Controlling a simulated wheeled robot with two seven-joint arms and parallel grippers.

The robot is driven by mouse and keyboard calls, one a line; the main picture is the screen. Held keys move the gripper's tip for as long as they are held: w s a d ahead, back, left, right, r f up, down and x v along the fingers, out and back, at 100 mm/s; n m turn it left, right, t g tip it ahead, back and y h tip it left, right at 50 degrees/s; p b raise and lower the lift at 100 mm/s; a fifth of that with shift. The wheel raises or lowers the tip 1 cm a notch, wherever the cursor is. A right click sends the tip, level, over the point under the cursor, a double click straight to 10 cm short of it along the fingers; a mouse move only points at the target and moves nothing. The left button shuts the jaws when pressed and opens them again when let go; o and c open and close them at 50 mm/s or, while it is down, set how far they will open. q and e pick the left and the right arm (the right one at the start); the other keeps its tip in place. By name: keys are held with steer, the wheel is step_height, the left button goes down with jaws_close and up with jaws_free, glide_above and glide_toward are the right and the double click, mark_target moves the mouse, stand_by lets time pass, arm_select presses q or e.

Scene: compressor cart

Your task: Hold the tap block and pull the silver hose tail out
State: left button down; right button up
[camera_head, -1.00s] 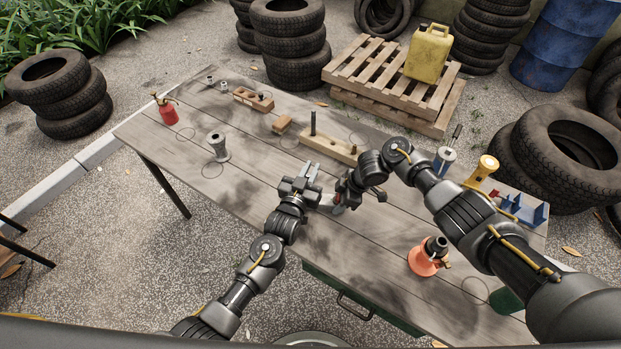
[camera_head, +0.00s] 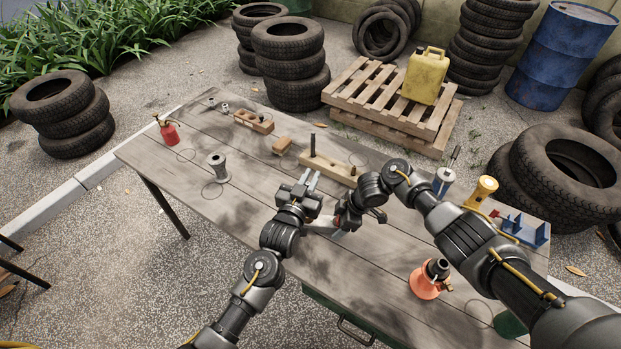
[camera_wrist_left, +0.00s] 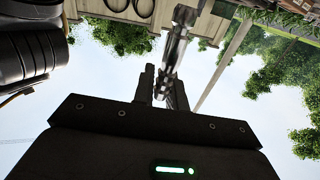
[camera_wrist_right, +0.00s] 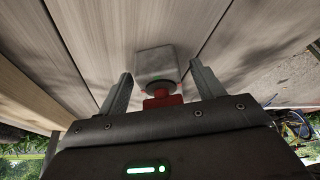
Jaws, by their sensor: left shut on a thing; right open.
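My left gripper (camera_head: 311,179) is shut on the silver hose tail (camera_wrist_left: 181,38). In the left wrist view the ribbed tail stands between the fingers and sticks out past their tips, with sky and trees behind it. My right gripper (camera_wrist_right: 162,73) is open, pointing down at the wooden table, one finger on each side of a grey block (camera_wrist_right: 154,60) with a red part (camera_wrist_right: 162,100), which looks like the tap block. Whether the fingers touch it I cannot tell. In the head view the block is mostly hidden by my right wrist.
An orange-based item (camera_head: 425,284) stands at the near right. A yellow item (camera_head: 482,190) and a blue rack (camera_head: 522,230) stand at the right end. A wooden block with a peg (camera_head: 330,168), a grey spool (camera_head: 218,168) and a red bottle (camera_head: 168,132) stand farther back. The table's left-front is clear.

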steer(key=v, duration=1.2)
